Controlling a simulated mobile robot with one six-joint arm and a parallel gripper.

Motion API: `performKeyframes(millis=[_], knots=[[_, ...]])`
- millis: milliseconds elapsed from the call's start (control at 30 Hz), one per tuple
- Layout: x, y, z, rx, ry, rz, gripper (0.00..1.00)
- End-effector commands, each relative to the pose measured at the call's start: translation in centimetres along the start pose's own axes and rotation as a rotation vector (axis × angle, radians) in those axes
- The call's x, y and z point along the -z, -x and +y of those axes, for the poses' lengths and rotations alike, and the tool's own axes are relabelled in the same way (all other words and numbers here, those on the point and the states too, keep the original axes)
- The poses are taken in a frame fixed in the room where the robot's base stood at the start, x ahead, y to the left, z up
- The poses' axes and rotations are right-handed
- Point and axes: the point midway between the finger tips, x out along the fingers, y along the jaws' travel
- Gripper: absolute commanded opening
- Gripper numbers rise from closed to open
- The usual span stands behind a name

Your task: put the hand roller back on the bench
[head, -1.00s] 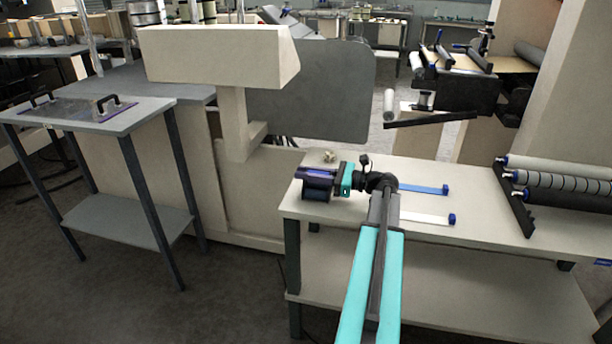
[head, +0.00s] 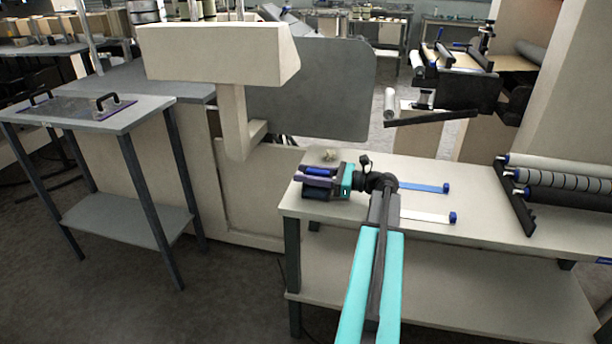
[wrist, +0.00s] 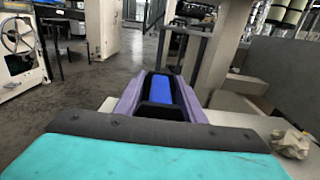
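My gripper (head: 305,178) reaches left, low over the left end of the pale bench (head: 480,225). Its purple fingers (wrist: 128,98) stand apart in the wrist view. A blue and black part (wrist: 168,68) shows between them, and its blue strip also shows in the head view (head: 320,172). I cannot tell whether this part is the hand roller or my gripper's own inside. I make out no other clear hand roller on the bench. The bench top under the gripper is hidden.
A crumpled pale lump (head: 330,155) lies behind the gripper; it also shows in the wrist view (wrist: 292,142). A blue strip (head: 422,187) and a white strip (head: 425,216) lie right of it. A rack of rollers (head: 565,180) fills the bench's right side. A beige machine arm (head: 215,55) overhangs to the left.

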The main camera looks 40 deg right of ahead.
Motion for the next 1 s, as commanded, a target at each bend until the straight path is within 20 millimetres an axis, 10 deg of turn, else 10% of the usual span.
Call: performKeyframes(millis=[367, 1000], knots=[[-1.6, 0.0, 0.0, 0.0, 0.0, -0.001, 0.36], [-1.1, 10.0, -0.1, 0.002, 0.001, -0.001, 0.36]])
